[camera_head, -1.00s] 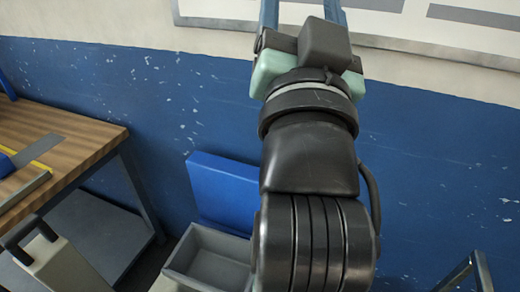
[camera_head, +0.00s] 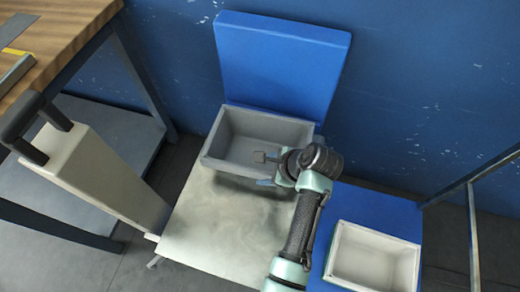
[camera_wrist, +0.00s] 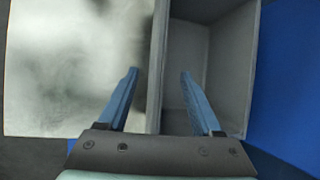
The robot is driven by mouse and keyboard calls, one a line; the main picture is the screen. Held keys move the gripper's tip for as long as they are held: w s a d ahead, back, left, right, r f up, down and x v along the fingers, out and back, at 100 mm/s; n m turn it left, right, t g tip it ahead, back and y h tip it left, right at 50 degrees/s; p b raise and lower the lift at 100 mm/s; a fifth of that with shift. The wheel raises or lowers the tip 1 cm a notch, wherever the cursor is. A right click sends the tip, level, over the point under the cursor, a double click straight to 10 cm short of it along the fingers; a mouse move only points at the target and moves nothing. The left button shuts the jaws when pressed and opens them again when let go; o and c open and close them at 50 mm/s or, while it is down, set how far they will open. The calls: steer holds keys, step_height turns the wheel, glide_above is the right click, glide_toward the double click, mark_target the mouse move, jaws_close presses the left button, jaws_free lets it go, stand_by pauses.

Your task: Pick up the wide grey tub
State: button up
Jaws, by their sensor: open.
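The wide grey tub (camera_head: 213,146) is an open, empty rectangular box at the far end of the pale, blotchy surface, in front of an upright blue panel. It also shows in the wrist view (camera_wrist: 224,75), right of centre. My gripper (camera_head: 264,181) is at the tub's near right side and hides part of the near wall. In the wrist view my gripper (camera_wrist: 159,72) is open and empty. One blue finger is over the pale surface and the other over the tub's inside, with the rim between them. I cannot tell their height against the rim.
A smaller white tub (camera_head: 372,260) sits on a blue surface (camera_head: 378,207) at the right. The blue panel (camera_head: 280,62) stands behind the grey tub. A pale post with a black handle (camera_head: 105,170) and a wooden workbench (camera_head: 62,30) are at the left. A metal frame (camera_head: 474,230) stands far right.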

mark_target(258, 171)
steer(key=b+x, duration=0.1)
steer(key=x, duration=0.3)
steer(key=shift+w+a+f, duration=0.15)
steer(key=shift+f, duration=0.1)
steer(key=x, duration=0.1)
steer(key=b+x, duration=0.1)
steer(key=x, duration=0.1)
steer(key=b+x, duration=0.1)
steer(key=shift+s+a+f, duration=0.1)
steer(key=shift+s+f, duration=0.2)
steer(key=shift+w+a+f, duration=0.15)
steer(key=shift+f, duration=0.15)
jaws_close()
steer(key=shift+r, duration=0.1)
steer(key=shift+w+r, duration=0.1)
steer(key=shift+w, duration=0.05)
stand_by(0.4)
